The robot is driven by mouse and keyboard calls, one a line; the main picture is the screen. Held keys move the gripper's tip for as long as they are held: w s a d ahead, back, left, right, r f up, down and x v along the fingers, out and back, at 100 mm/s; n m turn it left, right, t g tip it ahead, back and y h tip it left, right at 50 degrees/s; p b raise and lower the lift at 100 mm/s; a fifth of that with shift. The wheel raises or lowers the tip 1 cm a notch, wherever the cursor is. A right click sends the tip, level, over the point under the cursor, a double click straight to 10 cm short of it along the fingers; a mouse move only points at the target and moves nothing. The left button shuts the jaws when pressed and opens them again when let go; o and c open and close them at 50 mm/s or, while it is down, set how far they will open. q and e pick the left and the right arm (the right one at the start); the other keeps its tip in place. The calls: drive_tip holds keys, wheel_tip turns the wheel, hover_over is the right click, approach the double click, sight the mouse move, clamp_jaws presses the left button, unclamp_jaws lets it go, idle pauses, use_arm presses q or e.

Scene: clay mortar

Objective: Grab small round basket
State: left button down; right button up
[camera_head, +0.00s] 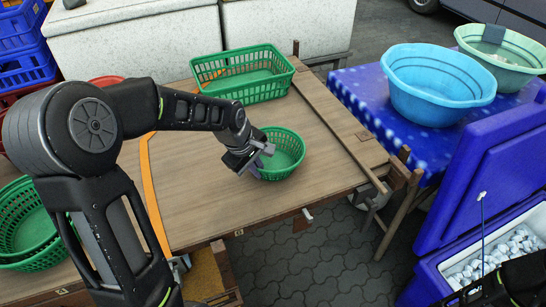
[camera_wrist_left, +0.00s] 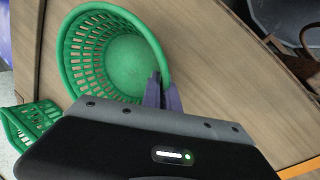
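The small round green basket (camera_head: 286,147) is upright on the wooden table, right of its middle. My left gripper (camera_head: 257,166) reaches down to its near left rim. In the left wrist view the basket (camera_wrist_left: 122,65) shows from above and looks empty. There the two grey-purple fingers (camera_wrist_left: 163,92) are close together, one on each side of the basket's rim, with the rim pinched between them. I cannot see any gap below the basket. My right gripper is not seen; only a dark piece of my right arm shows at the bottom right corner.
A rectangular green basket (camera_head: 243,77) stands at the table's back. More round green baskets (camera_head: 27,220) are at the far left. A blue basin (camera_head: 440,84) and a pale green basin (camera_head: 502,56) stand on a blue cloth at right. An open blue cooler (camera_head: 492,225) is front right.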

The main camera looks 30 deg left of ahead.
use_arm(q)
drive_tip(key=shift+r, duration=0.1)
wheel_tip(320, 180, up, 10)
drive_tip(key=shift+f, duration=0.1)
idle(0.5)
idle(0.5)
